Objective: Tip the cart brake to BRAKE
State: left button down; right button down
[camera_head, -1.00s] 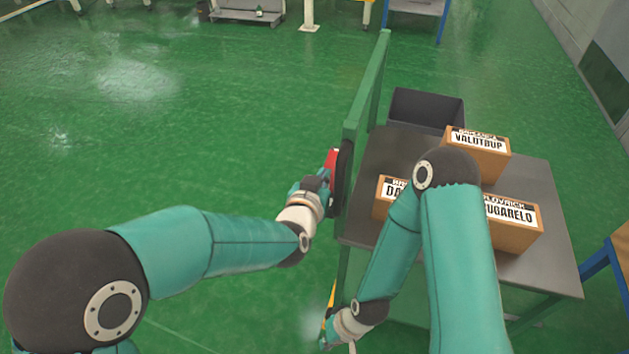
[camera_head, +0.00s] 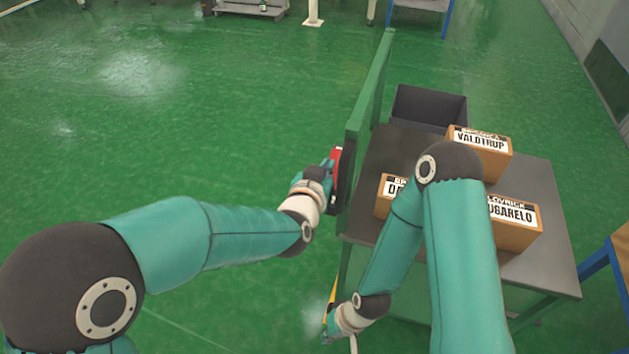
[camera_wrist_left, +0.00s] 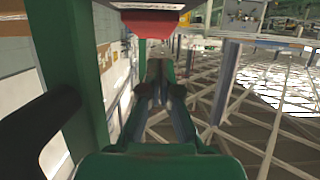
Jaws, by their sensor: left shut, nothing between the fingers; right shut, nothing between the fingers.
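The cart has a grey top (camera_head: 540,215) and an upright green end frame (camera_head: 366,108). A red part (camera_head: 336,154) shows beside the frame, next to a black piece (camera_head: 346,175); I cannot tell whether it is the brake lever or its setting. My left gripper (camera_head: 327,172) is at the red part, its tips partly hidden. In the left wrist view its shut, empty fingers (camera_wrist_left: 158,78) lie below a rounded red end (camera_wrist_left: 152,22); contact is unclear. My right gripper (camera_head: 328,333) is low beside the cart, near a yellow strip (camera_head: 332,288).
Labelled cardboard boxes (camera_head: 480,152) stand on the cart top, partly behind my right arm. A dark open bin (camera_head: 430,108) is at its far end. A blue-legged table (camera_head: 610,260) is at the right. Green floor (camera_head: 200,130) is clear on the left.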

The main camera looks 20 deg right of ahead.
pick_arm(q)
notch_tip(320, 180, up, 4)
jog(key=shift+s+a+f+p, duration=0.15)
jog(key=shift+p, duration=0.8)
jog(key=s+a+b, duration=0.1)
jog(key=s+a, duration=0.5)
jog(key=s, duration=0.2)
jog(key=shift+a, duration=0.1)
